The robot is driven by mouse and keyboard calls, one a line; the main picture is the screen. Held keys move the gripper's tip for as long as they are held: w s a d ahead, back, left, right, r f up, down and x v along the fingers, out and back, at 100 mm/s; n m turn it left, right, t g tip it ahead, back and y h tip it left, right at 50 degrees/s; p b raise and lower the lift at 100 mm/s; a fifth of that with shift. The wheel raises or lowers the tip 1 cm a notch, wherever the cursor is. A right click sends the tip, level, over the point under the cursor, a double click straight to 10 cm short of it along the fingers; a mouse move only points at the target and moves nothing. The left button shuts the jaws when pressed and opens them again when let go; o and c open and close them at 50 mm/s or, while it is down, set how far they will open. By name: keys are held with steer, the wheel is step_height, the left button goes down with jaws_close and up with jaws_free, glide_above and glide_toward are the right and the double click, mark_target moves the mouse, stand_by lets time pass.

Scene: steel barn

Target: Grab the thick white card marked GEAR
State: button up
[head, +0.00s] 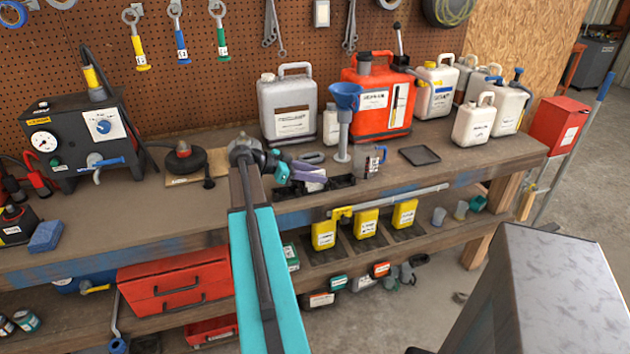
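My teal arm reaches up from the bottom of the head view to the bench. My gripper (298,175) is at its end, low over the bench near the front edge. A small whitish piece (316,176) shows right at the gripper, beside purple parts. It may be the card, but it is too small for me to read GEAR on it or tell whether it is gripped. The gripper's fingers are too small and too crowded to show whether they are open. No other card marked GEAR can be made out.
A black tray (325,192) lies just below the gripper. A blue funnel (345,97) on a stand, a clear mug (375,160) and a red can (378,100) stand close by on the right. A black gauge box (85,140) stands left. A flat dark tray (419,156) lies right.

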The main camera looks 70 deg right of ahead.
mark_target(315, 172)
stand_by(0.4)
jaws_close()
steer(key=shift+r, duration=0.1)
steer(key=shift+r+b, duration=0.65)
steer(key=shift+r, duration=1.05)
steer(key=s+a+r+b, duration=0.1)
steer(key=s+a+b, duration=0.3)
steer(key=a, duration=1)
steer(key=shift+s+a+r, duration=0.2)
steer(key=shift+s+a, duration=0.1)
steer(key=shift+s, duration=1.05)
